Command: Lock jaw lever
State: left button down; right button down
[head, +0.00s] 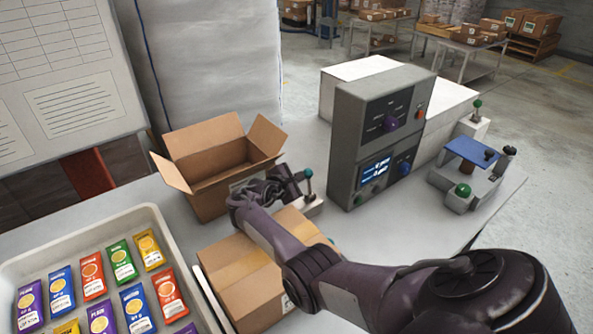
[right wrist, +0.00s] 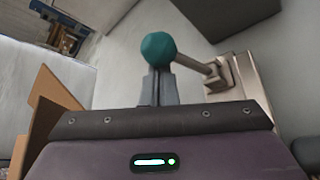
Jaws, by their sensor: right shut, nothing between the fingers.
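The jaw lever's teal ball knob (right wrist: 158,48) shows in the right wrist view on a short metal rod. The rod runs right to a pale metal bracket (right wrist: 238,80). In the head view a teal knob (head: 308,173) stands on a dark post above a small pale block (head: 311,206). My right gripper (head: 291,180) is just left of that post. In the right wrist view its fingers (right wrist: 157,84) are shut and empty, with the tips at the knob's lower edge. I cannot tell whether they touch it. My left gripper is out of view.
An open carton (head: 218,180) stands behind my right arm, and a closed carton (head: 245,275) lies partly under it. A grey control box (head: 375,140) is right of the gripper. A tray (head: 25,258) of packets is at left. A blue-topped fixture (head: 470,150) is at right.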

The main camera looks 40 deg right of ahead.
jog(key=shift+s, duration=0.15)
dwell(0.3)
jog(key=v, duration=0.7)
jog(key=shift+a+r+p, duration=0.2)
jog(key=shift+a+p, duration=0.15)
jog(key=shift+p, duration=0.05)
jog(key=shift+s, duration=0.1)
